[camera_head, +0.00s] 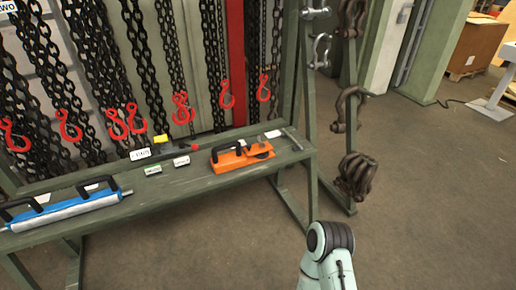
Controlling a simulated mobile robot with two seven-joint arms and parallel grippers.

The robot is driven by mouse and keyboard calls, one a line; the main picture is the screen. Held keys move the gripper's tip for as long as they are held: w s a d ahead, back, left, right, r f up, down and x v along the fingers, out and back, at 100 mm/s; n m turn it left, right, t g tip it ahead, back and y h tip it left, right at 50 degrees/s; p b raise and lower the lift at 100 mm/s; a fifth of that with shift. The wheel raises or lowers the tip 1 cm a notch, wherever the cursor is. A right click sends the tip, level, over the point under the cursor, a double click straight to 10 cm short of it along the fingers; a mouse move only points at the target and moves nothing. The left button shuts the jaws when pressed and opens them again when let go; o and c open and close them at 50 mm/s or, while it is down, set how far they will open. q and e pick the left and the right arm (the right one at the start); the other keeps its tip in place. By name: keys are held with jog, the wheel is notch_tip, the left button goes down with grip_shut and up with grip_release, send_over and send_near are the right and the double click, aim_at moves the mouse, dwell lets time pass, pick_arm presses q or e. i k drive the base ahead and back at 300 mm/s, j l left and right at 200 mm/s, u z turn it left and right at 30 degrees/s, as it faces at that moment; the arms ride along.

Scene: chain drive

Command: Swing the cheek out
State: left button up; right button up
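An orange block (230,161) with a black handle lies on the green bench, right of the middle. A dark rounded part, perhaps a wheel, shows at its right side. I cannot make out for sure which part is the cheek or whether it is swung out. Neither of my grippers is in view. Only a pale green and black link of one of my arms shows at the bottom right, apart from the bench.
The green bench (215,182) also bears a blue and white bar (65,211) with black handles, small cylinders (181,161) and a yellow piece (160,139). Chains with red hooks (226,95) hang behind. Shackles (355,175) hang at the rack's right. The floor (430,200) at right is clear.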

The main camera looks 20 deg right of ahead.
aim_at(250, 150)
jog(key=i+l+u, duration=0.1)
jog(key=l, duration=0.25)
jog(key=i+l+u, duration=0.1)
jog(key=i+l, duration=0.3)
jog(key=l, duration=0.35)
jog(key=i+l+u, duration=0.15)
jog(key=l, duration=0.25)
jog(key=i+l+u, duration=0.1)
jog(key=l, duration=0.25)
jog(key=i, duration=0.05)
